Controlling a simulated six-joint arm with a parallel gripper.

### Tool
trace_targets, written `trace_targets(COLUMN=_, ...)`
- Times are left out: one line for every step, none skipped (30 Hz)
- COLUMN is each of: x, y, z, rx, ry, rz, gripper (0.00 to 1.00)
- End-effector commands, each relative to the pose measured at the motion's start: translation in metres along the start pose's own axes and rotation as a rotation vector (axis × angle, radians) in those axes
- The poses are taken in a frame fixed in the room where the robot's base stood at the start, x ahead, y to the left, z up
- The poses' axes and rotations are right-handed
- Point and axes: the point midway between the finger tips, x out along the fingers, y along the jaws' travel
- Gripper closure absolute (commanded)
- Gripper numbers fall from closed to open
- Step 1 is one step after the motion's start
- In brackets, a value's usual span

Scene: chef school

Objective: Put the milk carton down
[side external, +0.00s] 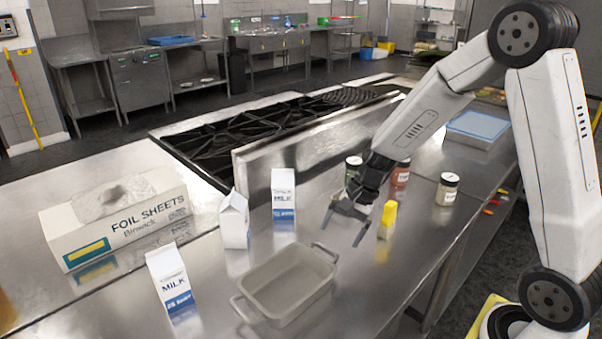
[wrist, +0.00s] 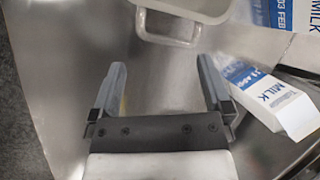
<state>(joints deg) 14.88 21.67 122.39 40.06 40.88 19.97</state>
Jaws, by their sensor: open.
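Three white-and-blue milk cartons stand upright on the steel counter in the side view: one at the front (side external: 171,284), one in the middle (side external: 234,222) and one farther back (side external: 283,196). My gripper (side external: 343,228) is open and empty above the counter, to the right of the cartons and apart from them. The wrist view shows the open fingers (wrist: 162,78) with bare counter between them. I cannot tell which carton the task means.
A grey handled baking dish (side external: 288,284) sits between the front carton and my gripper. A yellow block (side external: 388,220) stands right of the fingers. Jars (side external: 447,190) stand behind it. A foil sheets box (side external: 118,220) is at the left, a stove (side external: 260,135) behind.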

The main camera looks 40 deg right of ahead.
Motion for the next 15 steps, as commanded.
trace_targets(x=-0.001, y=0.009, z=0.011, rx=-0.112, ry=0.038, rz=0.039, gripper=0.0)
trace_targets(x=-0.002, y=0.015, z=0.016, rx=-0.178, ry=0.059, rz=0.062, gripper=0.0)
trace_targets(x=-0.003, y=0.023, z=0.022, rx=-0.269, ry=0.088, rz=0.093, gripper=0.0)
trace_targets(x=-0.004, y=0.028, z=0.025, rx=-0.336, ry=0.109, rz=0.113, gripper=0.0)
trace_targets(x=-0.005, y=0.033, z=0.029, rx=-0.407, ry=0.129, rz=0.134, gripper=0.0)
trace_targets(x=-0.006, y=0.04, z=0.035, rx=-0.499, ry=0.154, rz=0.161, gripper=0.0)
trace_targets(x=-0.007, y=0.045, z=0.038, rx=-0.569, ry=0.173, rz=0.18, gripper=0.0)
trace_targets(x=-0.008, y=0.049, z=0.041, rx=-0.637, ry=0.191, rz=0.197, gripper=0.0)
trace_targets(x=-0.009, y=0.055, z=0.046, rx=-0.726, ry=0.212, rz=0.219, gripper=0.0)
trace_targets(x=-0.01, y=0.059, z=0.049, rx=-0.788, ry=0.226, rz=0.234, gripper=0.0)
trace_targets(x=-0.011, y=0.062, z=0.051, rx=-0.849, ry=0.24, rz=0.247, gripper=0.0)
trace_targets(x=-0.012, y=0.065, z=0.054, rx=-0.921, ry=0.255, rz=0.262, gripper=0.0)
trace_targets(x=-0.013, y=0.068, z=0.057, rx=-0.971, ry=0.265, rz=0.273, gripper=0.0)
trace_targets(x=-0.013, y=0.07, z=0.059, rx=-1.017, ry=0.275, rz=0.282, gripper=0.0)
trace_targets(x=-0.014, y=0.073, z=0.061, rx=-1.068, ry=0.285, rz=0.292, gripper=0.0)
